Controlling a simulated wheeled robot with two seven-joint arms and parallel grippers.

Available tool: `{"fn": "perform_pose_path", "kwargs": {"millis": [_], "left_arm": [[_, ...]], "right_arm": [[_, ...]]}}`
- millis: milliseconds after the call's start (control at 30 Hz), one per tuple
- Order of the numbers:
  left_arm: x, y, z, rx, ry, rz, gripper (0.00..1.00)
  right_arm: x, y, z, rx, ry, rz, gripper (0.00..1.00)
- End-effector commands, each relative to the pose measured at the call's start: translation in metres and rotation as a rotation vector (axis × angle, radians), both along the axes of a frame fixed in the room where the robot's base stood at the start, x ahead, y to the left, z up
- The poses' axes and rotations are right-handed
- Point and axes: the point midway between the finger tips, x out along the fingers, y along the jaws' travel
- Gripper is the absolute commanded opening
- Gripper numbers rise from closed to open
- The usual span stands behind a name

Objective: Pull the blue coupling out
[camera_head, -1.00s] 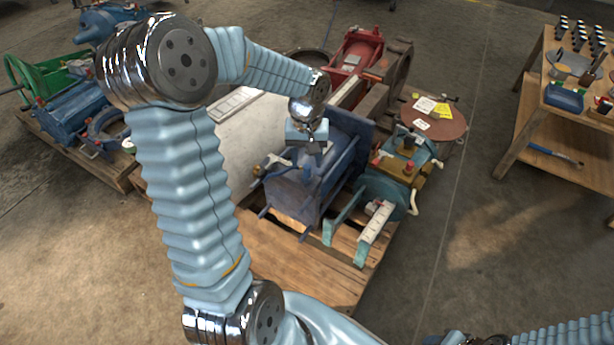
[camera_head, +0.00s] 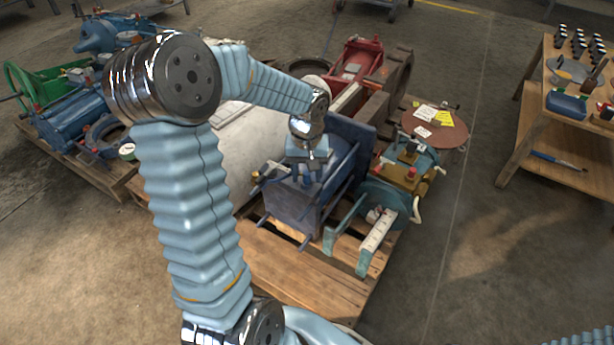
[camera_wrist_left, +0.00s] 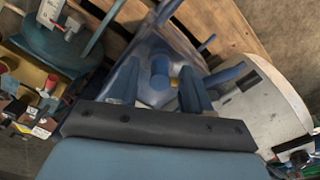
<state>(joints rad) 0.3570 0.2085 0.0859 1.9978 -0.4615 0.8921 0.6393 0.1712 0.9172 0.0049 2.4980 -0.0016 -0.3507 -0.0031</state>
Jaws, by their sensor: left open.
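A blue box-shaped machine (camera_head: 293,205) stands on the wooden pallet (camera_head: 290,270), with several blue rods sticking out of its sides. My left gripper (camera_head: 308,177) points down over its top. In the left wrist view a short round blue stub (camera_wrist_left: 160,68), which looks like the blue coupling, stands up from the machine's top. The open fingers of the left gripper (camera_wrist_left: 160,88) show on either side of it, apart from it. Whether the fingers reach down level with the stub is hard to tell. My right gripper is out of view.
A teal pump (camera_head: 385,200) stands close on the right of the blue machine, with a tall dark blue plate (camera_head: 350,140) behind. A red machine (camera_head: 358,60) sits farther back. A wooden workbench (camera_head: 525,125) is at the right, with bare floor between.

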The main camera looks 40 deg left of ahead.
Motion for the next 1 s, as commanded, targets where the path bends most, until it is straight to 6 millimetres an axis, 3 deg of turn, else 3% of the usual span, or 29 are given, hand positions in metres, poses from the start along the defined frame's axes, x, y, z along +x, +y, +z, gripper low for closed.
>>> {"fn": "perform_pose_path", "kwargs": {"millis": [433, 767, 1000], "left_arm": [[0.0001, 0.0, 0.0001, 0.0, 0.0, 0.0, 0.49], [0.0001, 0.0001, 0.0001, 0.0, 0.0, 0.0, 0.0], [0.0001, 0.0001, 0.0003, 0.0, 0.0, 0.0, 0.0]], "right_arm": [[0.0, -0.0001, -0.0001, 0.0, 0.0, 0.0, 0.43], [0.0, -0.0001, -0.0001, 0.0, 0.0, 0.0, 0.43], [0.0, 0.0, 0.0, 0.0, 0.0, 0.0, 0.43]]}}
